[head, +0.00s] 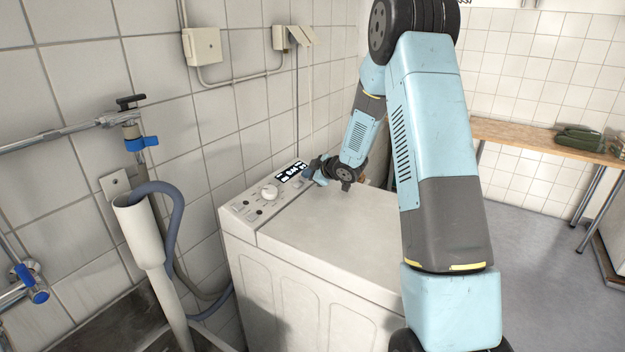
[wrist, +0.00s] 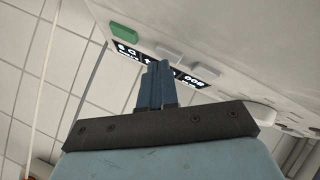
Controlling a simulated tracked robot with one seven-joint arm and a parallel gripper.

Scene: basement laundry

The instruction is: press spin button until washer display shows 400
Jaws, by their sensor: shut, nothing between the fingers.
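The washer (head: 330,226) is a white top-loader with a control panel along its back edge. Its dark display (head: 288,173) has lit white characters, too small to read in the head view. In the wrist view the display (wrist: 191,77) is upside down and partly hidden behind my fingers; its digits look like 800. A green button (wrist: 124,33) and two pale buttons (wrist: 168,50) (wrist: 208,72) sit beside it. I cannot tell which is spin. My gripper (head: 309,174) is shut and empty at the panel; its fingertips (wrist: 158,66) are close to the buttons, contact unclear.
A white knob (head: 269,191) and small buttons lie on the panel's near end. A drain pipe with a grey hose (head: 172,215) is at left. The washer's top is clear; open floor lies right.

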